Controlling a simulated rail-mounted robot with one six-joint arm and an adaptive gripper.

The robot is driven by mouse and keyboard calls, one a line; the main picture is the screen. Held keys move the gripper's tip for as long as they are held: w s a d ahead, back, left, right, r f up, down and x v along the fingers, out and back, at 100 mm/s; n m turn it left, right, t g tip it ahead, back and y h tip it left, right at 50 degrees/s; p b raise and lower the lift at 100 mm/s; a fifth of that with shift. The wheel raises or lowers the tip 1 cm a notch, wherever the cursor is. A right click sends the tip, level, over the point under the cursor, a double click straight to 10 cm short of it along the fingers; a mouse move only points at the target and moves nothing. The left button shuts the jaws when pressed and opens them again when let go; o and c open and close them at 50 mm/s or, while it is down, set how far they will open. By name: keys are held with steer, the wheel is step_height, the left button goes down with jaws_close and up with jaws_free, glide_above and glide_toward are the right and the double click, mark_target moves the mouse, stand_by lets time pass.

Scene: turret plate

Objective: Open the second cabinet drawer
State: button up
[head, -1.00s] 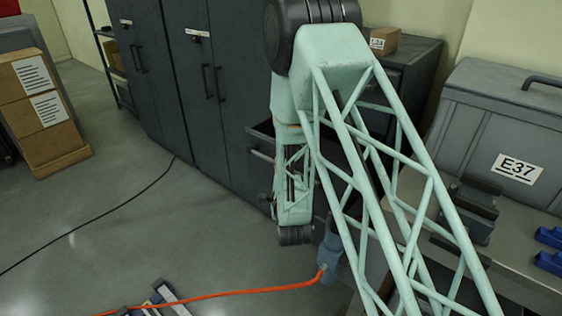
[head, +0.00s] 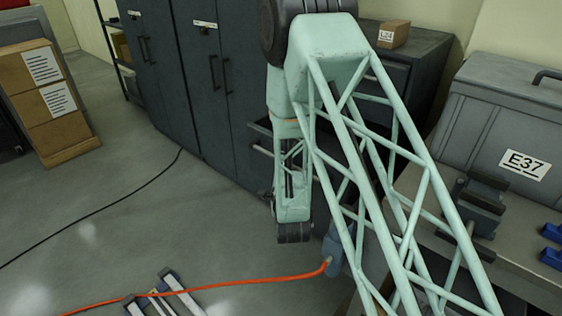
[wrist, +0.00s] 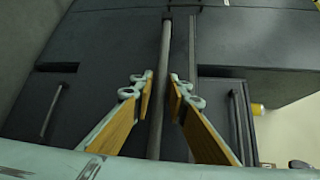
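The dark drawer cabinet (head: 413,57) stands right of the tall lockers, largely hidden behind my arm in the head view. The fingers are apart, with a gap beside the bar. Other handles show to the left (wrist: 52,110) and right (wrist: 239,122). I cannot tell which drawer is between the fingers.
Tall dark lockers (head: 170,75) stand left of the drawers. A box (head: 393,34) sits on the cabinet. A grey case (head: 480,125) marked E37 and a vise (head: 472,205) are on the right.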

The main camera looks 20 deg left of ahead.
steer(key=shift+s+d, duration=0.1)
steer(key=shift+s, duration=0.05)
steer(key=v, duration=1.1)
steer(key=shift+s, duration=0.3)
steer(key=shift+d+r, duration=0.15)
